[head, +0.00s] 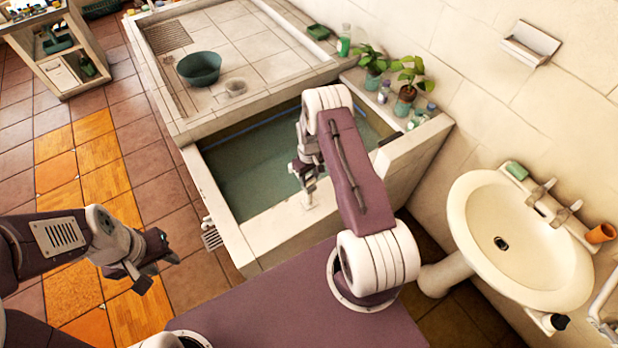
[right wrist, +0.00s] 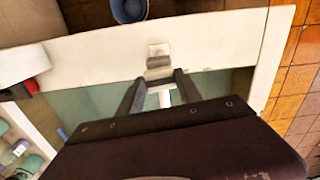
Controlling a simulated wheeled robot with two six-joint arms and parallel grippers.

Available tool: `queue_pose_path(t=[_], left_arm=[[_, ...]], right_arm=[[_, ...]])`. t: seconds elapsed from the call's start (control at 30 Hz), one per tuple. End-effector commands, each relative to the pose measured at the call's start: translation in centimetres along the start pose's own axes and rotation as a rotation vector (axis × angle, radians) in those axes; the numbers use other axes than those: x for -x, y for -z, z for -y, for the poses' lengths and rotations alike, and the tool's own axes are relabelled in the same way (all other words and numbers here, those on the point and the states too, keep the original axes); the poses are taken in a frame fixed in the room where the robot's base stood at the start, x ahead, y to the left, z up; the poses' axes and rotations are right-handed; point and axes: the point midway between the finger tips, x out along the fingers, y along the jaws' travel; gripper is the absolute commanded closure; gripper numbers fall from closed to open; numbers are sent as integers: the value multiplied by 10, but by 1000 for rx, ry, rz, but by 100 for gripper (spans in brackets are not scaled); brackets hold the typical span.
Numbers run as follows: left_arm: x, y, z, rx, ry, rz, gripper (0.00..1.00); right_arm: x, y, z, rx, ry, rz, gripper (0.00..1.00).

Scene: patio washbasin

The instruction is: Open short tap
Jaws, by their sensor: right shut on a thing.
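The short tap (right wrist: 158,62) is a small pale fitting on the white rim of the water trough, seen in the right wrist view. In the head view a small pale upright part (head: 309,198) shows at the front rim, just below my right gripper (head: 303,172). My right gripper also shows in the right wrist view (right wrist: 162,80); its two dark fingers are shut on the tap, one on each side. My arm and gripper hide part of the tap in the head view. My left gripper (head: 160,270) is open and empty above the tiled floor at the left.
The trough (head: 240,175) holds greenish water. Potted plants (head: 405,100) and small bottles stand on its right ledge. A white washbasin (head: 485,260) with two taps is at the right. A green bowl (head: 198,68) stands behind. The floor at the left is clear.

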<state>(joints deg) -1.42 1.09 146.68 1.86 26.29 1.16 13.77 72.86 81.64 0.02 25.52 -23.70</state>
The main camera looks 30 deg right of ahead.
Motion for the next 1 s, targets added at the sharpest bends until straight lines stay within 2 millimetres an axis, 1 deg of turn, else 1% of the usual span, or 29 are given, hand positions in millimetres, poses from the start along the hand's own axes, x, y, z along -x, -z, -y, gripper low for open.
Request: queue_pose_path(t=[0.03, 0.4, 1.0], left_arm=[[-6, -1, 0, 0, 0, 0, 64], [-35, -4, 1, 0, 0, 0, 64], [-68, -7, 1, 0, 0, 0, 64]], right_arm=[[-3, 0, 0, 28, -1, -1, 99], [-3, 1, -1, 361, -2, -2, 99], [-2, 1, -1, 931, -2, -2, 99]])
